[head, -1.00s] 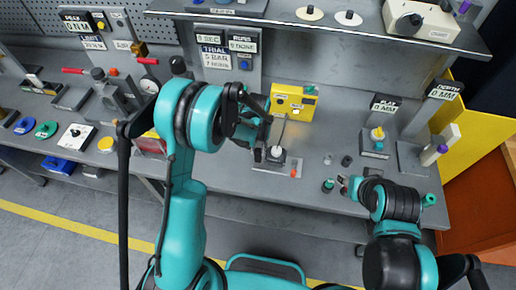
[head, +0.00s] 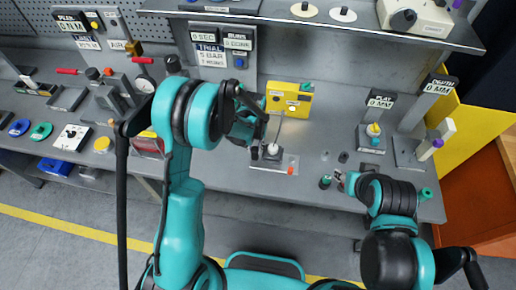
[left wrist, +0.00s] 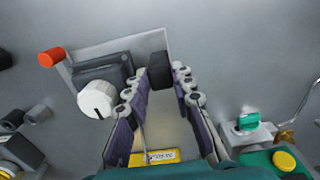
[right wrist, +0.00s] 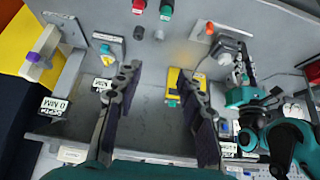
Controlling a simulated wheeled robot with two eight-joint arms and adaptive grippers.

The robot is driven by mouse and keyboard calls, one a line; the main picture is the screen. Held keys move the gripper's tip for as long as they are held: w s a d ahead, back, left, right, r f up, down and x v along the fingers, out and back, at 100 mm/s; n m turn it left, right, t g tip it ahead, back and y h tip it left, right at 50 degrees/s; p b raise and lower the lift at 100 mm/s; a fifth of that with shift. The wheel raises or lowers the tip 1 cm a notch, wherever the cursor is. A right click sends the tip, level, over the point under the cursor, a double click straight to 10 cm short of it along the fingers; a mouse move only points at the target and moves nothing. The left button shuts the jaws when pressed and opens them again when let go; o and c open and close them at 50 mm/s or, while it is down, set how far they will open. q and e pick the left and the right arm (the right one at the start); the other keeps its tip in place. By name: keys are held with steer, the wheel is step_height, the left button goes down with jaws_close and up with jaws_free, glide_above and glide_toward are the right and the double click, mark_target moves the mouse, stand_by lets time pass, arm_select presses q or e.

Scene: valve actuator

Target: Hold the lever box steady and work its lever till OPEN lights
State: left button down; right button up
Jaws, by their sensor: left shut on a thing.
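The lever box stands on a grey plate (head: 289,163) on the bench. It has a dark body (left wrist: 101,70), a white round knob (left wrist: 96,101) and an orange-red knob (left wrist: 50,57). A thin rod (head: 280,128) rises beside it in the head view. My left gripper (left wrist: 160,92) is shut on a black block (left wrist: 160,68) at the lever box's side; fingers and arm partly hide it in the head view. My right gripper (right wrist: 158,88) is open and empty, to the right of the lever box in the head view (head: 345,181). I cannot make out an OPEN light.
A yellow box (head: 289,99) stands just behind the lever box. A green-topped cylinder (head: 325,182) is beside my right gripper. Gauge stands (head: 375,130) are to the right, with a shelf (head: 330,25) above the back. Bare bench lies between the yellow box and gauges.

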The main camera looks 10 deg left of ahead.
steer(key=n+g+y, duration=0.4)
steer(key=n+g, duration=0.2)
steer(key=n, duration=0.9)
glide_above(292, 170)
steer(key=s+d, duration=0.1)
steer(key=d, duration=0.3)
step_height(292, 170, down, 16)
steer(key=x, duration=1.1)
steer(key=shift+c, duration=0.3)
jaws_close()
